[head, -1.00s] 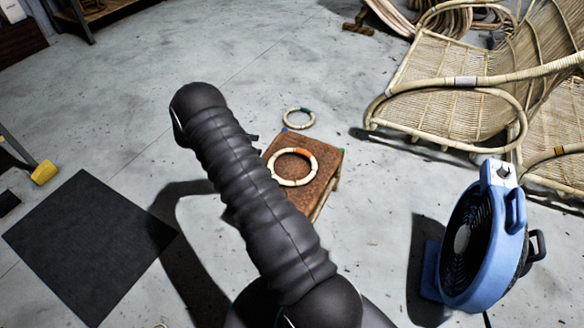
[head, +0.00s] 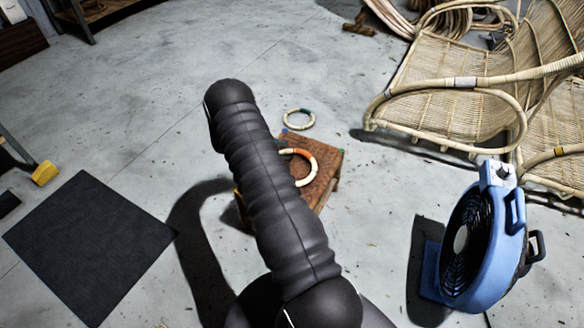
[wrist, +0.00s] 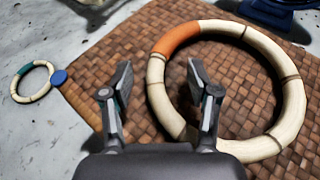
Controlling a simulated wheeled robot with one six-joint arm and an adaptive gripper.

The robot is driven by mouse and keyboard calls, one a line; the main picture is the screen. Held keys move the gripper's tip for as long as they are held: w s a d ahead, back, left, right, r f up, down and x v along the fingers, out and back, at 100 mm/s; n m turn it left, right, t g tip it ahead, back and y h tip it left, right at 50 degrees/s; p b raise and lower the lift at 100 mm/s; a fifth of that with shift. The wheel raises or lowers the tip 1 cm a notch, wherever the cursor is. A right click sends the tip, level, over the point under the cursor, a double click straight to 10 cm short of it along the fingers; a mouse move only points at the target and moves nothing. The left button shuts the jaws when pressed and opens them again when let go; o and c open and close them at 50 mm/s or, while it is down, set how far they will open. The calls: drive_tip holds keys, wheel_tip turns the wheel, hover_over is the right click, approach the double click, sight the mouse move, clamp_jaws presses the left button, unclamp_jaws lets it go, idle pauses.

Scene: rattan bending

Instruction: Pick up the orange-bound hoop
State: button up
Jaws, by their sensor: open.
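The orange-bound hoop (wrist: 292,95) is a pale rattan ring with an orange wrapped section and thin dark bands. It lies flat on a brown woven stool top (wrist: 100,60). In the head view the hoop (head: 310,170) is partly hidden behind my arm. My gripper (wrist: 162,82) is open and empty in the wrist view. Its left finger is left of the hoop, and its right finger overlaps the ring's left side in the picture. I cannot tell the height between fingers and hoop. My gripper is hidden behind my arm in the head view.
A second, green-bound hoop (head: 299,119) lies on the floor beyond the stool, near a blue round piece (wrist: 59,77). A blue fan (head: 480,240) stands at right. Rattan chairs (head: 450,95) stand at upper right. A black mat (head: 90,245) lies at left on open floor.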

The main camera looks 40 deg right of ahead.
drive_tip(key=shift+x, duration=1.1)
clamp_jaws()
drive_tip(key=shift+r, duration=0.15)
